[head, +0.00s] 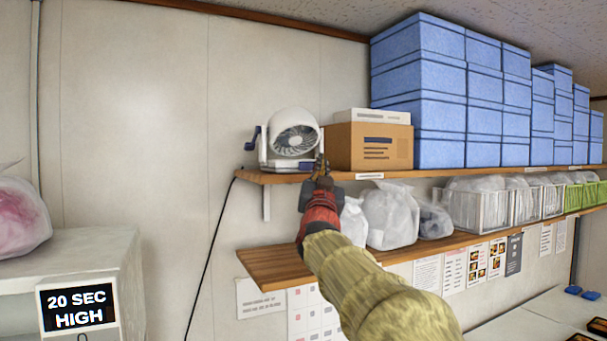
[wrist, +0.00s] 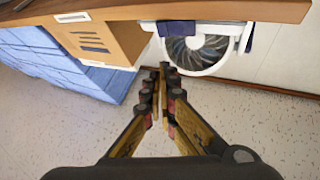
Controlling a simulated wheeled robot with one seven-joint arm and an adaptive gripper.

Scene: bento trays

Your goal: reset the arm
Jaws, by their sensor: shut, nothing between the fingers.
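My arm reaches up from the bottom of the head view toward the upper shelf. My gripper (head: 321,162) is at the shelf's front edge, just in front of the white fan's right side. In the wrist view my gripper (wrist: 164,68) has its fingertips together with nothing between them. The white fan (head: 294,135) stands upright on the left end of the upper shelf. It also shows in the wrist view (wrist: 215,62), just beyond the fingertips. I cannot tell whether the fingertips touch it.
A cardboard box (head: 345,147) stands right of the fan, then stacked blue boxes (head: 440,90). The lower shelf (head: 262,265) holds plastic bags (head: 388,215) and clear bins (head: 480,208). A black cord (head: 208,255) hangs at the left. Open wall lies left of the shelves.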

